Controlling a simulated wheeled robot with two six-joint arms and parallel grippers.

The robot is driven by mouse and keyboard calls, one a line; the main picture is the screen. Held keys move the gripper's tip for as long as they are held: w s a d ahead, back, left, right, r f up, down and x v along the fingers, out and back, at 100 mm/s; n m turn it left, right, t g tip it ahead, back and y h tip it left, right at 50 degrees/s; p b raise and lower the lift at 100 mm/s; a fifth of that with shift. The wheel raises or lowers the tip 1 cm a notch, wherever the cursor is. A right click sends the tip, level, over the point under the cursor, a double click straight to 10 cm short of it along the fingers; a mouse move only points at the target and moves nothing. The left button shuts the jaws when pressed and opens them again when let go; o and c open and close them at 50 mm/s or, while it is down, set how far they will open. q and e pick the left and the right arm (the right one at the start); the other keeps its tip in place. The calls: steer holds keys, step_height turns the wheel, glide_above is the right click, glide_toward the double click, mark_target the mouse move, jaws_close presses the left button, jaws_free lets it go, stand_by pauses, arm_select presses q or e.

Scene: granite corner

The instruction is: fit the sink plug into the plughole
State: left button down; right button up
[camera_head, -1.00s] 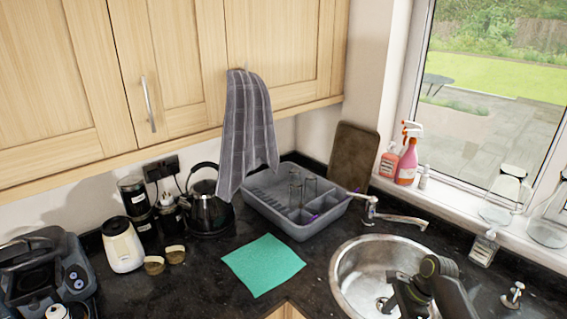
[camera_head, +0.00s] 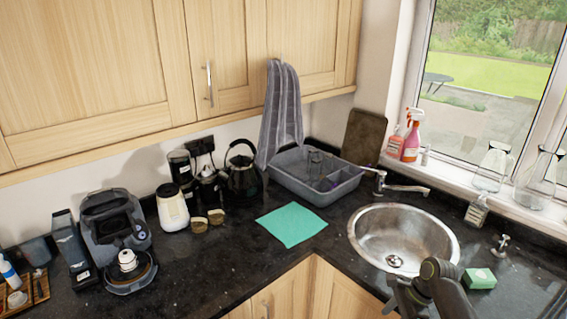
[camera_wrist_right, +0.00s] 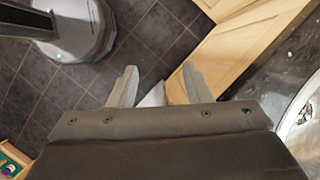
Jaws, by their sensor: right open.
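A small metal piece with an upright knob (camera_head: 502,246), which looks like the sink plug, stands on the dark worktop to the right of the sink. The round steel sink (camera_head: 432,228) is empty, and its plughole (camera_head: 395,261) shows uncovered at the bottom of the bowl. In the wrist view my right gripper (camera_wrist_right: 158,76) is open, its two fingers apart over the floor and cabinet fronts, left of the sink edge. A pale patch between the fingers is unclear. In the head view my right arm crosses the sink's near edge. My left gripper is out of view.
A green sponge (camera_head: 479,278) lies close to the plug. The tap (camera_head: 400,188) reaches toward the sink from behind. A teal cloth (camera_head: 292,224), a grey dish rack (camera_head: 318,185) and a kettle (camera_head: 243,178) are to the left. Bottles stand on the windowsill.

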steer(key=s+d+f+n+h+b, duration=0.1)
steer(key=s+d+f+n+b, duration=0.15)
steer(key=s+f, duration=0.65)
steer(key=s+d+f+n+h+b, duration=0.1)
steer(key=s+f+n+b, duration=0.2)
steer(key=f, duration=1.1)
steer(key=s+d+f+n+h+b, duration=0.2)
steer(key=s+f, duration=0.5)
steer(key=f, duration=0.5)
arm_select(q)
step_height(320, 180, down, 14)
steer(key=b, duration=0.6)
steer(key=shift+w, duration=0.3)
arm_select(e)
steer(key=s+a+f+n, duration=0.1)
steer(key=s+f+n, duration=0.2)
steer(key=s, duration=0.6)
steer(key=s+a+f+n+h, duration=0.1)
steer(key=s+f+n, duration=0.3)
steer(key=s+f, duration=0.3)
steer(key=s+a+f+n, duration=0.1)
steer(key=s+f+n, duration=0.2)
steer(key=s, duration=0.9)
step_height(320, 180, down, 2)
steer(key=shift+f+t, duration=0.25)
steer(key=shift+t, duration=0.15)
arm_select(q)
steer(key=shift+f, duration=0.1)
arm_select(e)
steer(key=shift+s, duration=0.1)
